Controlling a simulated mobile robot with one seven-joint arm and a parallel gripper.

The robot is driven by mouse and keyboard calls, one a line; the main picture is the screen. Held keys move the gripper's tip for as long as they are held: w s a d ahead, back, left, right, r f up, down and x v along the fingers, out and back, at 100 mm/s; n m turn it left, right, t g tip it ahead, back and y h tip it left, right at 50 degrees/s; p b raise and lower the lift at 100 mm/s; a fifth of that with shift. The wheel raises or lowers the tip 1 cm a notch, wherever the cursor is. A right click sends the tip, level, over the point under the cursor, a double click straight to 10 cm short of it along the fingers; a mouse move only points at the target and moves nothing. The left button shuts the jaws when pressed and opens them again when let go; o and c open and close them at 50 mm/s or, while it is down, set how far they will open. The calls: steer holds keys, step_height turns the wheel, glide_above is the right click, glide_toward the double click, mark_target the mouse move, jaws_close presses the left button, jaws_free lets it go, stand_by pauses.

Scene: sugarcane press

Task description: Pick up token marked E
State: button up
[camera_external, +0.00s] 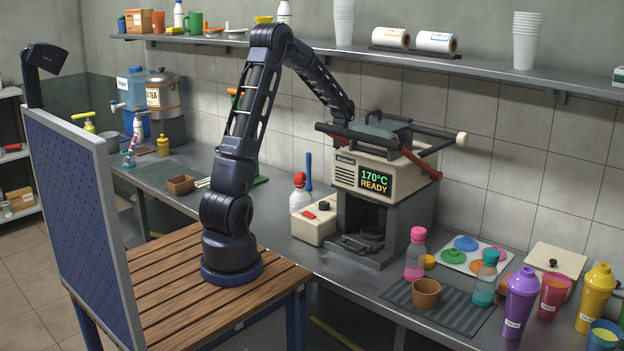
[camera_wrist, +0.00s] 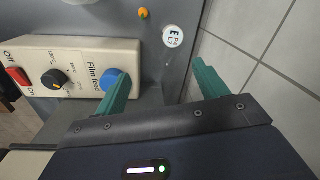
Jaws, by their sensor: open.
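The token marked E (camera_wrist: 173,37) is a small white disc with a black E and smaller, hard-to-read marks under it. It lies on a grey surface close to the tiled wall in the wrist view. My gripper (camera_wrist: 162,70) is open, its two green fingers apart with nothing between them. The token appears beyond the fingertips, a little toward the right finger, and looks apart from both. In the external view my arm reaches behind the press machine (camera_external: 375,180), which hides my gripper; I cannot make out the token there.
A cream panel (camera_wrist: 60,45) with a red switch (camera_wrist: 18,76), a black dial and a blue film feed knob (camera_wrist: 112,80) stands close to the left finger. The tiled wall (camera_wrist: 270,50) is close on the right. A small orange object (camera_wrist: 143,13) is near the token.

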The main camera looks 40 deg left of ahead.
steer(key=shift+w+a+f+m+g, duration=0.15)
steer(key=shift+w+f+m, duration=0.5)
steer(key=shift+f, duration=2.65)
steer(key=shift+w+f+m+g, duration=0.15)
steer(key=shift+w+f, duration=0.85)
steer(key=shift+f, duration=2.25)
steer(key=shift+w+a+f+m+g, duration=0.1)
steer(key=shift+w+f+m, duration=0.55)
steer(key=shift+f, duration=2.65)
steer(key=shift+w, duration=0.1)
steer(key=c, duration=1.1)
